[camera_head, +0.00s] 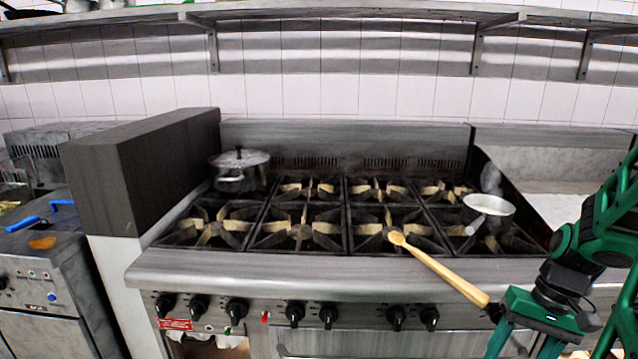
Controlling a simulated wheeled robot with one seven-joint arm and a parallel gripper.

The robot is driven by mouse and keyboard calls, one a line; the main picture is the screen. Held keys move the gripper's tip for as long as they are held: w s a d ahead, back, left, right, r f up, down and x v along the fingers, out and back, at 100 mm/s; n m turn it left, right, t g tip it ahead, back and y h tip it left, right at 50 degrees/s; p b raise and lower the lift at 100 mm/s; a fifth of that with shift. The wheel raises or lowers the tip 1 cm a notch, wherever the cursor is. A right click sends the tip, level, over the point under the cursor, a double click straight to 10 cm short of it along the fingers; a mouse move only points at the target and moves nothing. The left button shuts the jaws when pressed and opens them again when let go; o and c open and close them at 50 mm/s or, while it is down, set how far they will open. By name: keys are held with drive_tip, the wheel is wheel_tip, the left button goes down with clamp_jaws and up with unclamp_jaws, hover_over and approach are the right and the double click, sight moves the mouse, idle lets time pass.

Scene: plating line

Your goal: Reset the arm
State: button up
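My gripper (524,345) is at the lower right, in front of the stove, pointing down. Its two green fingers are spread apart, and no object shows between them. The lowest part of the fingers is cut off by the picture edge. A wooden spoon (440,268) lies across the stove's front edge, with its bowl over a front burner grate. Its handle end sticks out toward my gripper, just left of it, and appears apart from the fingers.
The stove (300,268) has several burners. A lidded pot (240,172) stands at its back left and a small saucepan (488,210) at its right. A dark partition (150,170) rises at left. A wall shelf (340,10) runs above.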

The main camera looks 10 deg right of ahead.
drive_tip(key=s+a+r+h, duration=0.2)
drive_tip(key=s+r, duration=0.3)
drive_tip(key=r, duration=0.3)
drive_tip(key=shift+s+a+r+t+h, duration=0.2)
drive_tip(key=shift+a+r+t+h, duration=0.15)
drive_tip(key=shift+a, duration=0.25)
